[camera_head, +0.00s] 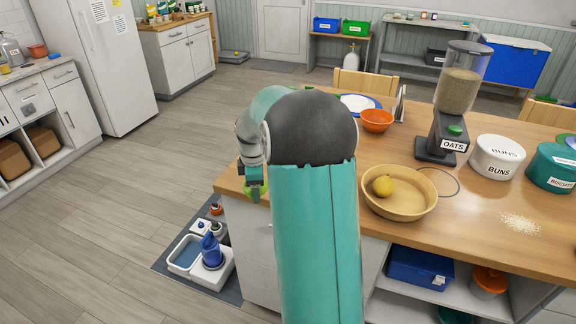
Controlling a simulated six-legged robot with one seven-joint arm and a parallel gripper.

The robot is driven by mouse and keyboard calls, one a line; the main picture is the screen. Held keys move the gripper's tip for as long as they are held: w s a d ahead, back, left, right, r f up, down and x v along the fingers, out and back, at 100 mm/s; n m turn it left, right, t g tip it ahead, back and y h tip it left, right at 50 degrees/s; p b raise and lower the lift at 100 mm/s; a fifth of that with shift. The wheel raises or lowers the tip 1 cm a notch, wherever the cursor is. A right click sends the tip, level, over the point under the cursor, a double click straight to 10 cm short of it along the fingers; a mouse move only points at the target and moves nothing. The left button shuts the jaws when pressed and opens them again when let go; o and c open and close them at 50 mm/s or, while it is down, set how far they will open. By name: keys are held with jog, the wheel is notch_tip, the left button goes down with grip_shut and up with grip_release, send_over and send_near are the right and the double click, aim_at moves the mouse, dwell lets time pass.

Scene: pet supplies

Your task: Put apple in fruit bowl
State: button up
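The fruit bowl is a round wooden bowl (412,208) on the wooden counter, right of my arm. A yellow fruit (383,186) lies inside it. My gripper (256,183) points down over the left end of the counter, left of the bowl and well apart from it. A yellow-green round thing, which looks like the apple (257,194), shows between and below its fingers. The fingers appear closed on it. It is small and partly hidden by the gripper, and I cannot tell whether it touches the counter. My upper arm covers the middle of the view.
On the counter (470,240) are an orange bowl (376,121), an oats dispenser (455,105), a white buns tin (497,158), a teal biscuit tin (553,167), a thin ring (452,178) and spilled grains (519,223). The counter just right of the wooden bowl is mostly clear.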

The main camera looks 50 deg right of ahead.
jog(key=w+a+f+m, duration=0.3)
jog(key=a+f, duration=0.1)
jog(key=a, duration=0.5)
jog(key=w+a+f+m, duration=0.3)
jog(key=w+a+f, duration=0.1)
jog(key=a, duration=0.6)
jog(key=w+a+f+m, duration=0.3)
jog(key=a+f+m, duration=0.1)
jog(key=a, duration=0.5)
jog(key=shift+w+a+f+g, duration=0.15)
jog(key=shift+a+g, duration=0.05)
jog(key=shift+g, duration=0.2)
jog(key=shift+f, duration=0.1)
